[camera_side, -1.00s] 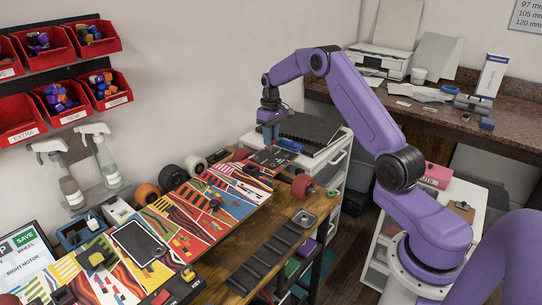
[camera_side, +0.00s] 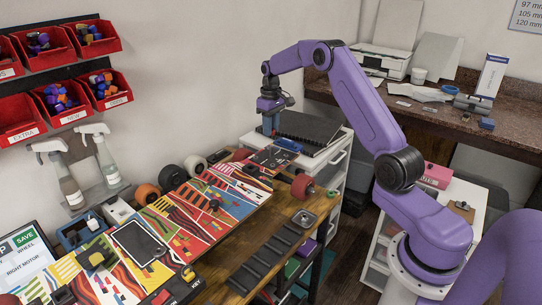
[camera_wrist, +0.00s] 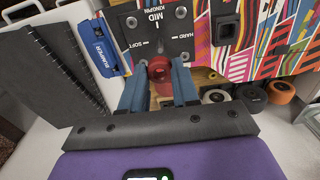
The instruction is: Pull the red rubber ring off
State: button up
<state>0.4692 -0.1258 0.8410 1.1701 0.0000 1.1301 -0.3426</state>
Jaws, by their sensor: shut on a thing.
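My gripper (camera_side: 270,131) hangs fingers-down above the far end of the board. In the wrist view its two blue fingers (camera_wrist: 159,68) are shut on the red rubber ring (camera_wrist: 159,76), which sits between the tips. Behind the ring is the dark panel (camera_wrist: 135,18) printed MID KINGPIN, SOFT and HARD. That panel also shows in the side view (camera_side: 272,158), below the gripper. The ring looks held above the panel, but how far is hard to tell.
Several wheels (camera_wrist: 281,91) stand along the board's edge. A red wheel (camera_side: 303,187) sits at the bench's right edge. Spray bottles (camera_side: 103,160) stand on the left.

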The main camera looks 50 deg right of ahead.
jog(key=shift+r, duration=1.7)
